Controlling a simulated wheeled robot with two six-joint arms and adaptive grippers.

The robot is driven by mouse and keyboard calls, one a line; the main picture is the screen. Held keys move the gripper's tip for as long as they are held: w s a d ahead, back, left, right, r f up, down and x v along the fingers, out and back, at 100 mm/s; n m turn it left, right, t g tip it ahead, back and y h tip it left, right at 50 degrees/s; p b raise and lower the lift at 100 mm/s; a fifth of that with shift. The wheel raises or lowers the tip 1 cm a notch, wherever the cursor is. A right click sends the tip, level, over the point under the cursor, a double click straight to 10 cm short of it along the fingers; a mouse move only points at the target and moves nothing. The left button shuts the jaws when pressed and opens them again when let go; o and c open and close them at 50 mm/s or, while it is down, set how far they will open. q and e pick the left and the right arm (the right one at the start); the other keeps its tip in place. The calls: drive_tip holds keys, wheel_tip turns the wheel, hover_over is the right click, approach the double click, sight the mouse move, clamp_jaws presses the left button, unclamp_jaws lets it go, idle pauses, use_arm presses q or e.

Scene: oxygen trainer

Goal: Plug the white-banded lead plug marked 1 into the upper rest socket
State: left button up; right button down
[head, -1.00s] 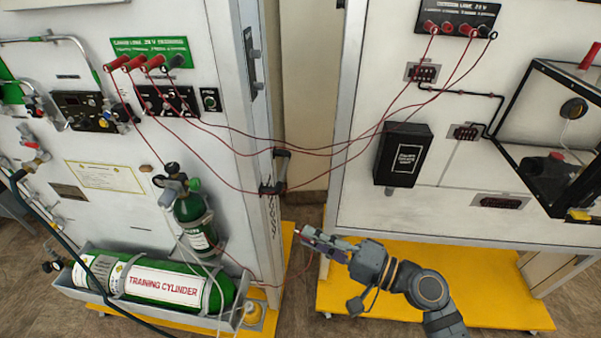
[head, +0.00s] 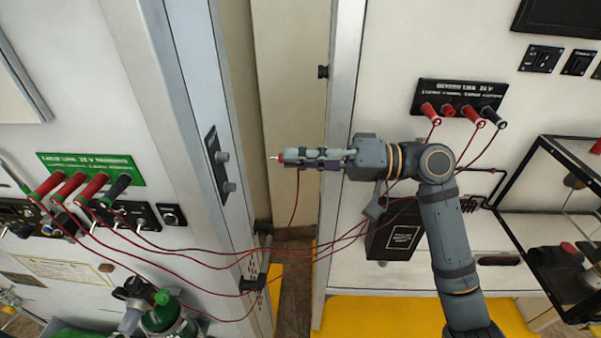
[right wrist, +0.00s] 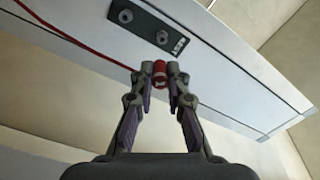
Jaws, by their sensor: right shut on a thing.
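My right gripper (head: 290,157) is shut on a red lead plug (head: 279,157), whose bare metal pin points left, away from the fingers. No number mark or white band can be made out on it. Its red lead hangs down from the gripper. The right wrist view shows the red plug (right wrist: 160,70) between the two fingertips (right wrist: 160,75). A black rest plate with two round sockets sits on the left cabinet's side face; the upper rest socket (head: 222,156) is left of the pin at a similar picture height. The pin is apart from it. The wrist view shows the plate (right wrist: 150,25) beyond the plug.
Red leads sag across the gap between the cabinets, past a bracket (head: 257,262). Several plugs stand in the green left panel (head: 92,168) and the black right panel (head: 461,96). A black box (head: 395,236) is below my right arm. The gap before the rest plate is clear.

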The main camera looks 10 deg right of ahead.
sight(278, 158)
drive_tip(key=shift+s+a+r, duration=0.2)
drive_tip(key=shift+s+a, duration=0.05)
drive_tip(key=shift+s, duration=0.05)
drive_tip(key=a, duration=0.3)
drive_tip(key=shift+w+a+p, duration=0.3)
drive_tip(key=shift+w+a, duration=0.1)
use_arm(q)
drive_tip(key=shift+r, duration=0.35)
use_arm(e)
drive_tip(key=shift+w+a+f, duration=0.1)
drive_tip(key=shift+w+a, duration=0.1)
drive_tip(key=shift+a, duration=0.65)
use_arm(q)
drive_tip(key=shift+f, duration=0.2)
use_arm(e)
drive_tip(key=shift+w+a, duration=0.2)
drive_tip(key=shift+a, duration=0.8)
idle(0.5)
